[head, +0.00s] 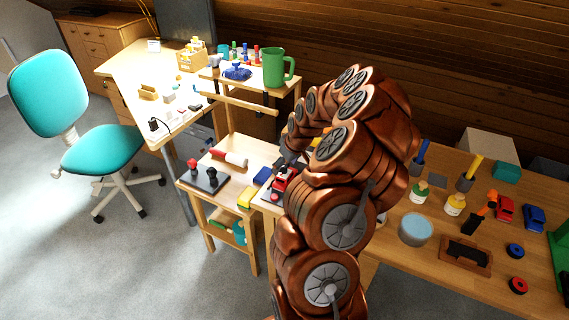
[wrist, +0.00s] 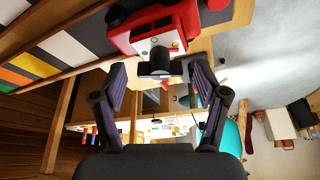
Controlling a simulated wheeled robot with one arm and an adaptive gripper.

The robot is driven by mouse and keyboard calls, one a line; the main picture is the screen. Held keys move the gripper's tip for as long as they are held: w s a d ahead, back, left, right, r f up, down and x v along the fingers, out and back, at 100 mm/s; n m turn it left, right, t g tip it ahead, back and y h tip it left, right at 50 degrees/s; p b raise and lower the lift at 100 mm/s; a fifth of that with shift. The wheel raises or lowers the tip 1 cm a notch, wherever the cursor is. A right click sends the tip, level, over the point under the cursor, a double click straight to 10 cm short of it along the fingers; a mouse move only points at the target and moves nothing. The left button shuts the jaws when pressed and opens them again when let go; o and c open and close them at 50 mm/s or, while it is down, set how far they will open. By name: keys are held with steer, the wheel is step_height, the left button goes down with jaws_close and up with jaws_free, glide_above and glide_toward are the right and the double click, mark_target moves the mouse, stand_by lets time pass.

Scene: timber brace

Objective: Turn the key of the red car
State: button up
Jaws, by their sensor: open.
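In the wrist view the red car (wrist: 188,14) is at the top, with a pale panel facing me. A dark, grey-ended key-like part (wrist: 155,63) sticks out from that panel between my fingertips. My gripper (wrist: 156,72) is open, one finger on each side of this part, and I cannot see either finger touching it. In the head view the red car (head: 281,187) is on the small wooden bench, left of my arm. My gripper (head: 290,160) is just above it there, largely hidden by my arm.
A black base with red and dark knobs (head: 206,178) and a red-and-white roller (head: 230,158) share the bench. Another small red car (head: 505,209) and a blue car (head: 535,217) stand on the right table. A teal chair (head: 95,150) is at left; floor between is free.

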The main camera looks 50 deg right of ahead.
steer(key=shift+w+f, duration=0.2)
steer(key=shift+f, duration=0.25)
steer(key=c, duration=1.2)
